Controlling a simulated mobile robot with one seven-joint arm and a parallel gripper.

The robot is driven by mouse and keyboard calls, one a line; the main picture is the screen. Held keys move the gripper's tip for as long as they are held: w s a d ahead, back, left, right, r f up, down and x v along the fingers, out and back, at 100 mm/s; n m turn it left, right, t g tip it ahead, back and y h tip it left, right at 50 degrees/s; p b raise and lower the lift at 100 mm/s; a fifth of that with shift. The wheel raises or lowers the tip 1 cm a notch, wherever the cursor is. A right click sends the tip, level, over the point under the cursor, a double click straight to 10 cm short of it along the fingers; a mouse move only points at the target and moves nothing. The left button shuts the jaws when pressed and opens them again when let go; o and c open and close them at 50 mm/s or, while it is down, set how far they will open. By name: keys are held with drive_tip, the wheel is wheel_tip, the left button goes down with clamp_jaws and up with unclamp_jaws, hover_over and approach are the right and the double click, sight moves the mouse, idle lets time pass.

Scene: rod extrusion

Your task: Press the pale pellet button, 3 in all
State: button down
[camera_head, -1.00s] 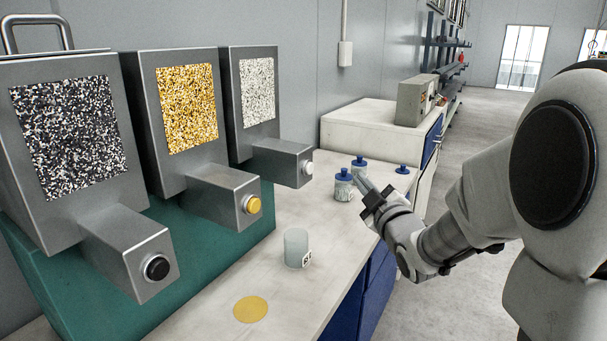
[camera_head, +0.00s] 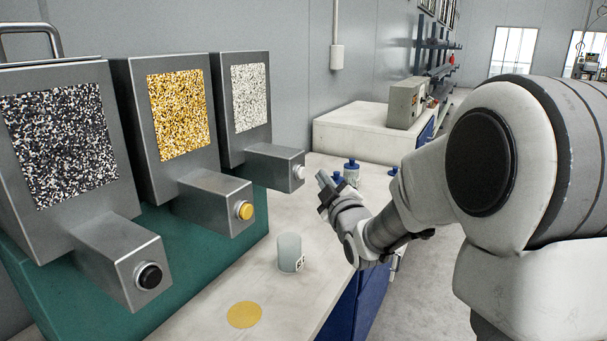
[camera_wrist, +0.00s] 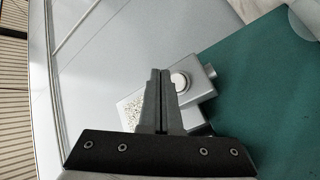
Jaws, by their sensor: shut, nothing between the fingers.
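The pale button (camera_head: 299,172) sits on the end of the rightmost dispenser's box arm (camera_head: 270,165), below a window of pale pellets (camera_head: 251,97). My gripper (camera_head: 322,180) is shut and empty, a little to the right of the pale button and apart from it in the head view. In the wrist view the shut fingers (camera_wrist: 160,76) point at the dispenser, and the round pale button (camera_wrist: 180,82) shows just to the right of the fingertips. A finger partly hides the dispenser there.
A yellow button (camera_head: 244,210) and a black button (camera_head: 149,276) are on the neighbouring dispensers. A translucent cup (camera_head: 289,252) and a yellow disc (camera_head: 244,315) are on the bench. Blue-capped bottles (camera_head: 351,171) stand behind my gripper.

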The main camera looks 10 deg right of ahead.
drive_tip(key=shift+w+a, duration=0.45)
drive_tip(key=shift+a, duration=0.2)
drive_tip(key=shift+w+a+f+b, duration=0.1)
drive_tip(key=shift+a+b, duration=0.05)
drive_tip(key=shift+b, duration=0.4)
idle(1.2)
drive_tip(key=shift+w+a, duration=0.15)
drive_tip(key=shift+a, duration=0.05)
drive_tip(key=shift+w+a+b, duration=0.3)
drive_tip(key=shift+a+b, duration=0.15)
drive_tip(key=shift+b, duration=0.1)
idle(0.9)
drive_tip(key=shift+d, duration=0.1)
drive_tip(key=shift+s+d+b, duration=0.45)
drive_tip(key=shift+s+d, duration=0.1)
drive_tip(key=shift+d, duration=0.15)
